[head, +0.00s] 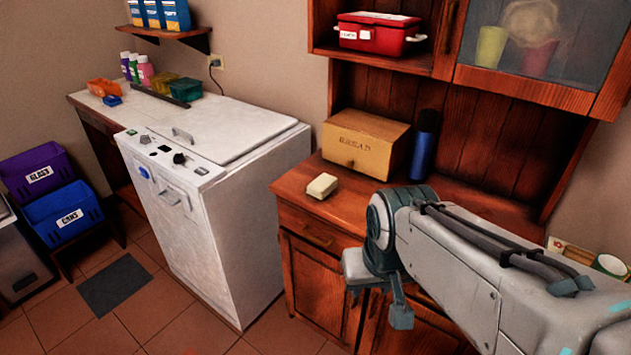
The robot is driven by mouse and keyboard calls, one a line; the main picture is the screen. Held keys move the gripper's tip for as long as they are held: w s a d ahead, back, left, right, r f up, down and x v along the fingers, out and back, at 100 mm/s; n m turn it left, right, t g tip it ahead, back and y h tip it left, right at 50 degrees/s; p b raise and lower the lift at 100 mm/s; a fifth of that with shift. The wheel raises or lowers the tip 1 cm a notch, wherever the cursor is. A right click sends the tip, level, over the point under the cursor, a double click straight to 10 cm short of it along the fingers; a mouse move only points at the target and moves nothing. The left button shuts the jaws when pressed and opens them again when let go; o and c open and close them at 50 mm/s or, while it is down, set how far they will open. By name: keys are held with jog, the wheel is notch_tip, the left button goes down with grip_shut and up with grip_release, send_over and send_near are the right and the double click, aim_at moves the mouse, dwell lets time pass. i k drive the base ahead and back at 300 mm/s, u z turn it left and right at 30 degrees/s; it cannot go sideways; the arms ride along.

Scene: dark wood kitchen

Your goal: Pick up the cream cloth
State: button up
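The cream cloth (322,186) looks like a small folded block. It lies on the wooden counter (345,204), near the front left, in front of the bread box. My gripper (378,308) hangs in front of the cabinet, below and to the right of the cloth, pointing down. Its two fingers stand apart with nothing seen between them. It does not touch the cloth. My arm hides part of the counter to the right.
A wooden bread box (366,139) and a dark blue bottle (424,146) stand behind the cloth. A white appliance (225,215) is to the left, with a gap before the cabinet. A glass-fronted wall cabinet (535,45) and a red container (379,33) are above.

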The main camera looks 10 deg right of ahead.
aim_at(323, 184)
jog(key=u, duration=1.85)
jog(key=i, duration=2.4)
jog(key=z, duration=4.4)
jog(key=i, duration=1)
